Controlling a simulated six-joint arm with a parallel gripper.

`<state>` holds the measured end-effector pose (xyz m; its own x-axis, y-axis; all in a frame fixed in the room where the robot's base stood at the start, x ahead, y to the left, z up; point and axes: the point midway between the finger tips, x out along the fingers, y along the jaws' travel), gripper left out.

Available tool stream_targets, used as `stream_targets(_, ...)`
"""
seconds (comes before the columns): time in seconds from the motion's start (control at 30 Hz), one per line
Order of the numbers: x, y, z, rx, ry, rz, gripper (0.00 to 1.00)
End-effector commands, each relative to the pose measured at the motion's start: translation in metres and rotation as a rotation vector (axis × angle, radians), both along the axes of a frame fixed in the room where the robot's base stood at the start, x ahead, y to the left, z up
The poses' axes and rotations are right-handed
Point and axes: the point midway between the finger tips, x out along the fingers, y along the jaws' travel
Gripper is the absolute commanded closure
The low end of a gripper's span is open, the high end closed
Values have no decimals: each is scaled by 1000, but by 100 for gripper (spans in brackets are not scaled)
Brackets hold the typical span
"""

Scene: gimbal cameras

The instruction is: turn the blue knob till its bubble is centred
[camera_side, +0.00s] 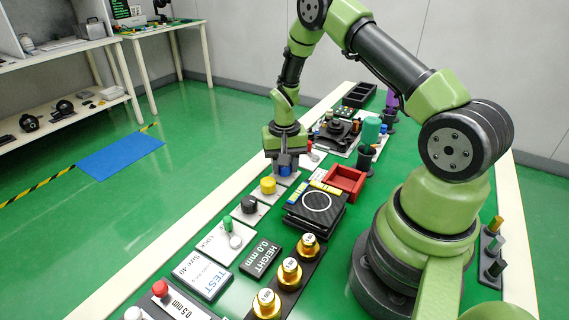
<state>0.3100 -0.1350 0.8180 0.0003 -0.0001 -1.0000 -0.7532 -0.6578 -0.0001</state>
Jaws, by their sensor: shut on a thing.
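My gripper (286,162) points down over the row of knobs at the far-left side of the bench, with its fingers around the blue knob (285,171). It is shut on the blue knob, which is partly covered by the fingers. The knob sits on a light base plate. A black platform with a white ring (316,201) lies to the right of the knobs. I cannot make out a bubble in this view.
A yellow knob (268,186) and a black knob (249,204) stand nearer the camera in the same row. A red open box (345,181) lies right of my gripper. Several gold weights (290,271) stand in front. A green lever (229,228) is at the lock plate.

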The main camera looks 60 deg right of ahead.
Motion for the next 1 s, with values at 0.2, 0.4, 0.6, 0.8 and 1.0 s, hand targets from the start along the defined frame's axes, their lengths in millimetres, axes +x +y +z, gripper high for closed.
stream_targets(0.2, -1, 0, 0, 2, 3, -1, 39)
stream_targets(0.4, 0, 0, 0, 1, 1, 0, 39)
stream_targets(0.6, 0, 0, 12, 0, -1, 1, 39)
stream_targets(0.8, 1, 0, 51, -2, -4, 0, 39)
stream_targets(1.0, 1, 0, 85, -2, -3, 0, 39)
